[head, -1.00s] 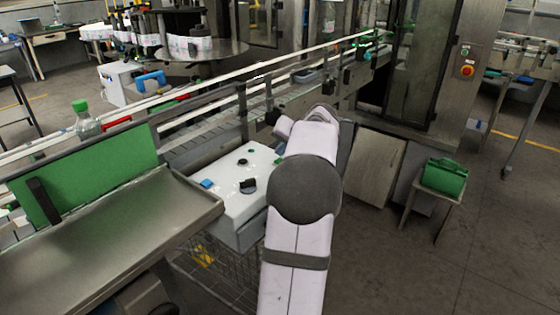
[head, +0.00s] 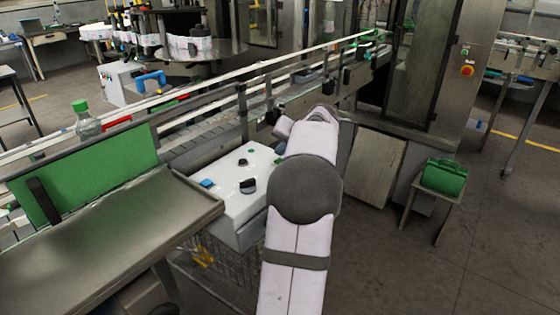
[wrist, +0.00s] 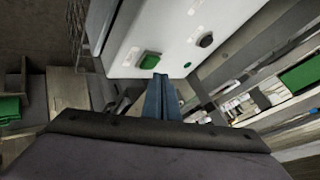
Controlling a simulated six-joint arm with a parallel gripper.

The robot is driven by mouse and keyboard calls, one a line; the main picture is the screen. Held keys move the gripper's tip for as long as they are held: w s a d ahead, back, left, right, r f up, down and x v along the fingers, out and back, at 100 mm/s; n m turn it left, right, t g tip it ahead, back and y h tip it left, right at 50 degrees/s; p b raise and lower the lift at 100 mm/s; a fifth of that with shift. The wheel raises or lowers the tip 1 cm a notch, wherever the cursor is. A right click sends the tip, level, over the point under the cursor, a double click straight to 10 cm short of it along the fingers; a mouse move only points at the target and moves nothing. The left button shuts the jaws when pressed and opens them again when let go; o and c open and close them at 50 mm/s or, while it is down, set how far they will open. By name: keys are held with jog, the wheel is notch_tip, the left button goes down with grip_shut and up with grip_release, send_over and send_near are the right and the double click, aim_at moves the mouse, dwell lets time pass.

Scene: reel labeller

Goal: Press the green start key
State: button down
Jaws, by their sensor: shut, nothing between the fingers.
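The green start key (wrist: 150,61) is a square green button on the white control box (wrist: 125,30). In the head view only a bit of the key (head: 278,161) shows beside my arm on the white box (head: 235,208). My gripper (wrist: 160,78) is shut and empty, its blue-grey fingers ending just beside the key's lower right edge in the wrist view. I cannot tell whether the tips touch the key or box. In the head view my arm hides the fingers.
The box also carries a black knob (head: 248,185), a blue button (head: 207,183), a small black button (head: 242,162) and a small green lamp or button (head: 252,150). A conveyor (head: 205,136) runs behind the box. A steel tray (head: 110,225) stands left.

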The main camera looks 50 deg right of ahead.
jog(key=shift+f, duration=0.2)
jog(key=shift+f+b, duration=0.25)
jog(key=shift+b, duration=0.25)
